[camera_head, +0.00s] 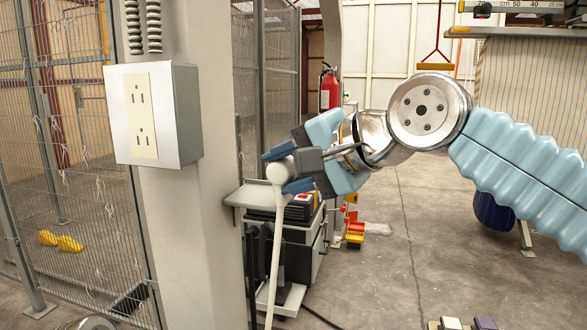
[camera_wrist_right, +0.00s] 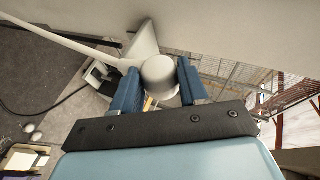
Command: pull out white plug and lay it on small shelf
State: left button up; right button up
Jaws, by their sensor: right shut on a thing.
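The white plug (camera_head: 277,172) is between the fingers of my right gripper (camera_head: 283,170), which is shut on it. It is clear of the outlet box (camera_head: 186,110), whose two sockets show empty. In the right wrist view the round white plug (camera_wrist_right: 159,74) sits between the blue fingertips of the right gripper (camera_wrist_right: 161,85). Its white cord (camera_head: 272,270) hangs down past the shelf. The small grey shelf (camera_head: 243,195) is on the post, just left of and below the plug; the plug appears at or above its right edge. I cannot tell if they touch. My left gripper is not in view.
The pale post (camera_head: 195,230) carries the outlet box and shelf. A wire mesh fence (camera_head: 75,180) stands to the left. A dark wheeled cart (camera_head: 300,250) is behind the cord. A red fire extinguisher (camera_head: 329,90) is farther back. Open concrete floor lies to the right.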

aim_at(271, 196)
jog(key=shift+w+a+f, duration=0.2)
jog(key=shift+w+f, duration=0.05)
jog(key=shift+w, duration=0.35)
jog(key=shift+w+a+f, duration=0.15)
jog(key=shift+w+f, duration=0.05)
jog(key=shift+w, duration=0.35)
jog(key=shift+w+a+f+p, duration=0.1)
jog(key=shift+w+a+f, duration=0.2)
jog(key=shift+w, duration=0.35)
jog(key=shift+w+a+f+p, duration=0.15)
jog(key=shift+w+a+f, duration=0.2)
jog(key=shift+w, duration=0.3)
jog(key=shift+w+a+f+p, duration=0.1)
jog(key=shift+w+a+f, duration=0.2)
jog(key=shift+w, duration=0.35)
